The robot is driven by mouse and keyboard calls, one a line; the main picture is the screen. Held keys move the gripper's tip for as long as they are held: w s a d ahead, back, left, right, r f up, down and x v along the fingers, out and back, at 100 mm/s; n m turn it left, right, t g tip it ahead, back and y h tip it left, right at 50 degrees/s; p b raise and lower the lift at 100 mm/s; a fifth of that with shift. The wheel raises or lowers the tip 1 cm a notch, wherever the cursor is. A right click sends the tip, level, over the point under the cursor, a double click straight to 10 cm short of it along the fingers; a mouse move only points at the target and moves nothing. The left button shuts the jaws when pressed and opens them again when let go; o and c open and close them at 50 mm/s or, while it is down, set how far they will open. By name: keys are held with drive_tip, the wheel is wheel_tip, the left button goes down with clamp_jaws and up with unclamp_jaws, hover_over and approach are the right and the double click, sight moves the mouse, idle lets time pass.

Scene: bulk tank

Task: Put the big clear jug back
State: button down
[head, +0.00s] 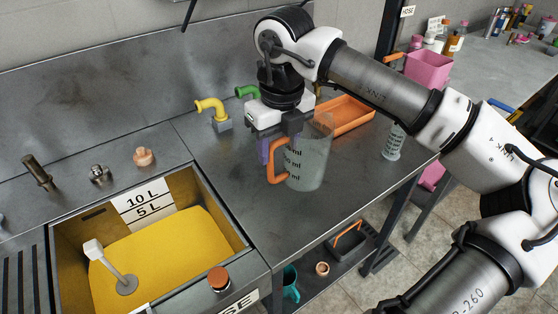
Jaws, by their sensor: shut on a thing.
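The big clear jug (311,163) is upright over the steel counter, right of the tank. It has black volume marks and an orange handle (277,162) on its left side. My gripper (287,135) is at the jug's upper left, shut on it near the handle top. The fingertips are partly hidden, so the exact grip point is unclear. I cannot tell whether the jug's base touches the counter. The jug looks empty.
A tank (240,247) of yellow liquid holds a white-headed tool (123,283). An orange tray (347,116) lies behind the jug. Yellow (211,107) and green taps (246,91) stand at the back. A purple object (263,150) sits behind the handle.

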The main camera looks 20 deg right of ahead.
drive_tip(key=shift+f+p, duration=0.35)
drive_tip(key=shift+f, duration=2.25)
drive_tip(key=shift+f, duration=0.2)
drive_tip(key=c, duration=0.6)
unclamp_jaws()
drive_tip(key=shift+r, duration=0.1)
drive_tip(key=shift+c, duration=0.2)
drive_tip(key=shift+r, duration=0.1)
wheel_tip(320, 180, up, 12)
drive_tip(key=s+b, duration=0.1)
drive_tip(key=b, duration=0.1)
drive_tip(key=shift+d, duration=0.1)
